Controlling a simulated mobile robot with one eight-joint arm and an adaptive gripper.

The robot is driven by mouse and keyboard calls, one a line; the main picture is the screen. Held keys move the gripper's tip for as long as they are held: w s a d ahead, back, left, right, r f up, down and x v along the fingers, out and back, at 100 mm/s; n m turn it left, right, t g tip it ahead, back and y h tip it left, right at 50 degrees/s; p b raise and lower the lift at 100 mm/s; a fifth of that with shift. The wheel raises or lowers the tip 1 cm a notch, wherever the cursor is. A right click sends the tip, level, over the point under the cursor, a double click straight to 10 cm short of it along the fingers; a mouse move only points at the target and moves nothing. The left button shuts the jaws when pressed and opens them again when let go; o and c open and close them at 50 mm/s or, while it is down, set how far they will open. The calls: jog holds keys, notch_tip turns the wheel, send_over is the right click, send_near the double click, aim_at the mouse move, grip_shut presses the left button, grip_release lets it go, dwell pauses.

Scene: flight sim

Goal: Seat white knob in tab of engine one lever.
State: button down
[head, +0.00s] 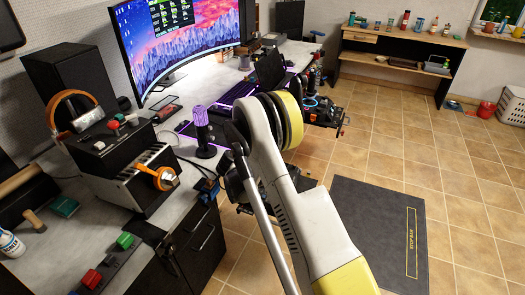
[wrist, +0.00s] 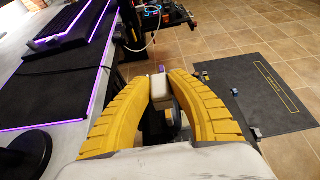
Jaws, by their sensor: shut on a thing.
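My gripper (wrist: 159,80) has two ribbed yellow fingers in the wrist view. They are closed around a small white knob (wrist: 158,90), which sits between the fingertips. A dark part shows below the knob between the fingers; I cannot tell whether the knob touches it. The engine one lever and its tab cannot be made out. Control gear with small levers (wrist: 160,14) stands at the desk edge beyond the gripper, and it also shows in the head view (head: 322,112). In the head view my own arm hides the gripper and the knob.
A grey desk (wrist: 30,60) with a purple-lit keyboard (wrist: 72,22) lies left of the gripper. A microphone (head: 203,130) stands on the desk near my arm. Tiled floor and a dark mat (head: 375,225) lie to the right. Small blocks (wrist: 236,91) appear over the mat.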

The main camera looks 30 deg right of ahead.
jog(key=shift+s, duration=0.15)
jog(key=shift+f+b, duration=1)
jog(key=shift+f, duration=2.5)
jog(key=c, duration=1.2)
grip_release()
